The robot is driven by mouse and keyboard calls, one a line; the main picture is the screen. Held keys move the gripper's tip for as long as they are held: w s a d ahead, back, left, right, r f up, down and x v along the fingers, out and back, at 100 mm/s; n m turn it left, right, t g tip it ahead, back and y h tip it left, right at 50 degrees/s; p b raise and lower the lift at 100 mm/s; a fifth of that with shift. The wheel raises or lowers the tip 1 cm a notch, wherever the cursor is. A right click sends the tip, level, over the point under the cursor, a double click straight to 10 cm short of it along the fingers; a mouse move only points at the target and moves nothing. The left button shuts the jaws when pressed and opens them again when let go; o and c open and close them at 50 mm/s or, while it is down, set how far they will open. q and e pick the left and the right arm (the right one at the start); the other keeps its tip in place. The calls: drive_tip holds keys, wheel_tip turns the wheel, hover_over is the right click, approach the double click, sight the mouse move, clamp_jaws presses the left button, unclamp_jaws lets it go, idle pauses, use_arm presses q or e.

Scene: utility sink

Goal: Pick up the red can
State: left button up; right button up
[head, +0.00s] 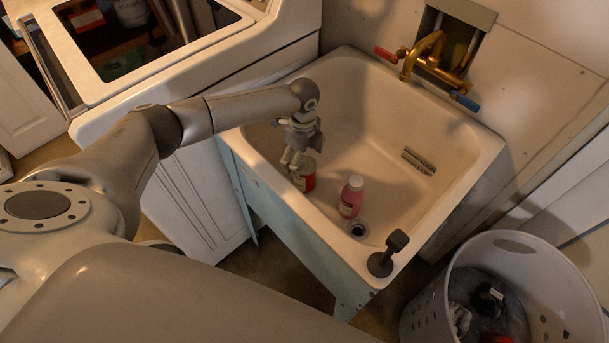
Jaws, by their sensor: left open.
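The red can (307,180) stands in the white utility sink (378,133), near the basin's left side. My left gripper (296,165) points down at the can from above. Its fingers are open and overlap the can's upper left part in the head view. I cannot tell whether they touch it. The fingers hide part of the can's top. My right gripper does not show.
A pink bottle (351,195) stands to the right of the can, near the drain (357,230). A dark plunger-like tool (388,254) stands on the sink's front corner. A brass faucet (428,55) is on the back wall. A white basket (560,280) stands at lower right.

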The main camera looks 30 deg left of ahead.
sight(304, 164)
use_arm(q)
drive_tip(key=shift+d+f, duration=0.15)
drive_tip(key=shift+f, duration=3.05)
drive_tip(key=c, duration=1.1)
